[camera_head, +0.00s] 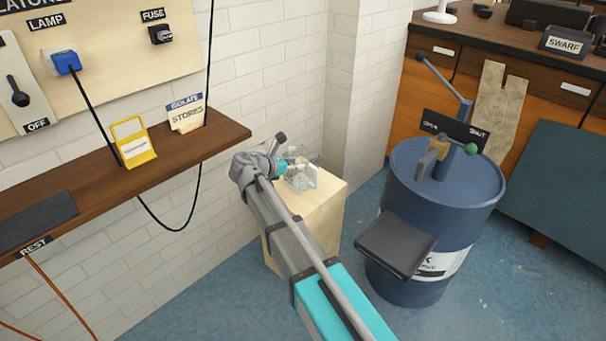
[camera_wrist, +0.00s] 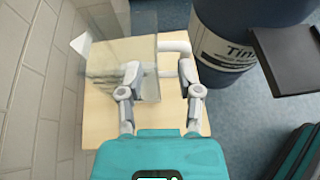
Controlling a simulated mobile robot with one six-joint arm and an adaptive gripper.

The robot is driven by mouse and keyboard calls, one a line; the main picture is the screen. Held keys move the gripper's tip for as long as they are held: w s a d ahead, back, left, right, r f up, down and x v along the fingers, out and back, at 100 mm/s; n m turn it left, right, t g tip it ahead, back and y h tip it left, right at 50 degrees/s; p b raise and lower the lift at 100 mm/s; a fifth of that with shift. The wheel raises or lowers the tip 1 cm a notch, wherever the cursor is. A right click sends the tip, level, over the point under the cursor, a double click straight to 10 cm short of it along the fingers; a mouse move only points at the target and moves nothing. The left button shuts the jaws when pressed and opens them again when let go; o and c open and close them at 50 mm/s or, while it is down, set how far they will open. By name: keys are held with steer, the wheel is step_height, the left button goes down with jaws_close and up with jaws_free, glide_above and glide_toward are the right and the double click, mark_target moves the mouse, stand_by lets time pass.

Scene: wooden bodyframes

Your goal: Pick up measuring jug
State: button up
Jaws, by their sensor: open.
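The measuring jug (camera_head: 303,182) is a clear, see-through vessel standing on a pale wooden block (camera_head: 330,212). In the wrist view the jug (camera_wrist: 115,62) fills the left part of the block top, with its white handle (camera_wrist: 175,46) pointing right. My gripper (camera_head: 288,163) is at the jug in the head view. In the wrist view my gripper (camera_wrist: 160,78) is open, its left finger over the jug's near right side and its right finger by the handle's outer end. I cannot tell whether either finger touches.
A white tiled wall (camera_wrist: 35,80) rises close on the left. A blue drum (camera_head: 440,205) with a dark flat plate (camera_head: 396,246) stands to the right. A wooden shelf (camera_head: 120,185) with a yellow holder (camera_head: 133,142) is on the left wall. Blue floor is free in front.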

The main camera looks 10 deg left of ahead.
mark_target(306, 162)
steer(key=shift+w, duration=0.1)
steer(key=shift+b+x, duration=0.9)
steer(key=shift+x, duration=1.6)
steer(key=shift+w+r, duration=0.1)
jaws_close()
